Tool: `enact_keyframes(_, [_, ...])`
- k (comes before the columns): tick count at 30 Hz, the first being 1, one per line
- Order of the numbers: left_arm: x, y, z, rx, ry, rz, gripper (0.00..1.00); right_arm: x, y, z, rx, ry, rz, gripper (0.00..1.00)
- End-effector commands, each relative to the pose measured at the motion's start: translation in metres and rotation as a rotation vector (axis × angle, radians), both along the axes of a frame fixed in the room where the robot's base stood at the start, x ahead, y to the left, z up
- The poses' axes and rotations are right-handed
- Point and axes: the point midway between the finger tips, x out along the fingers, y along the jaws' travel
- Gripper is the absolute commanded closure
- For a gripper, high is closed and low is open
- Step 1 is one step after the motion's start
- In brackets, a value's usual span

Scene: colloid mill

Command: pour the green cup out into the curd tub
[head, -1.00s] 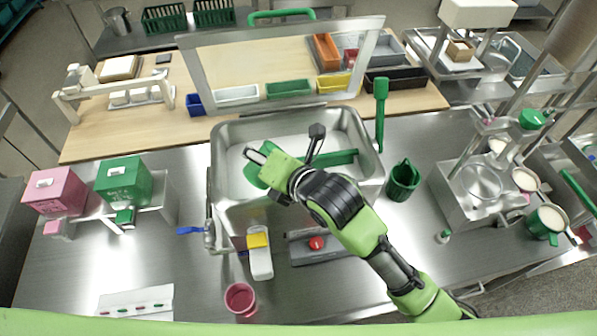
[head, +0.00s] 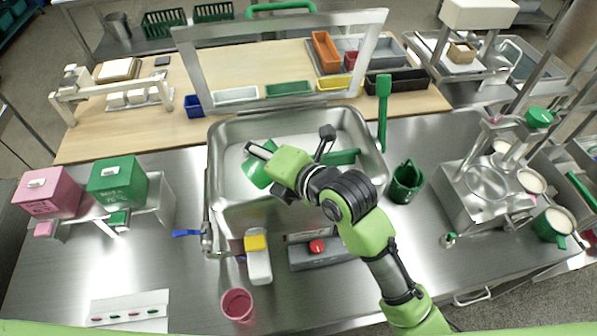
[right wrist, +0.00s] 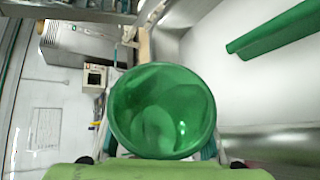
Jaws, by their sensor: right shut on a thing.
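The curd tub (head: 222,197) is a large steel basin in the middle of the table, with white content in it. The green cup (head: 256,173) is over the left part of the tub and looks tilted. My right gripper (head: 268,156) is shut on the cup and partly covers it in the head view. In the right wrist view the green cup (right wrist: 160,85) shows its round mouth and green inside, with a paler patch low in it. I cannot tell whether liquid is left in it. My left gripper is not in view.
A green paddle (head: 345,157) lies across the tub. A pink cup (head: 237,304) and a grey box with a red button (head: 316,247) stand in front. A blue-handled valve (head: 188,233) is at the left.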

Motion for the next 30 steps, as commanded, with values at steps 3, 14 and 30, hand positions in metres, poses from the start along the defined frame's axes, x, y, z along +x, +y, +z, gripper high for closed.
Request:
enact_keyframes(3, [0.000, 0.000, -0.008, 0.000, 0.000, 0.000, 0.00, 0.000, 0.000, -0.003, 0.033, 0.017, -0.002, 0.92])
enact_keyframes(14, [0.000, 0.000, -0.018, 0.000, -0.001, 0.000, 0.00, 0.000, 0.000, -0.005, 0.112, 0.065, -0.001, 0.93])
enact_keyframes(30, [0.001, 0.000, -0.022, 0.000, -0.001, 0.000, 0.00, 0.003, -0.004, -0.003, 0.164, 0.098, -0.002, 0.93])
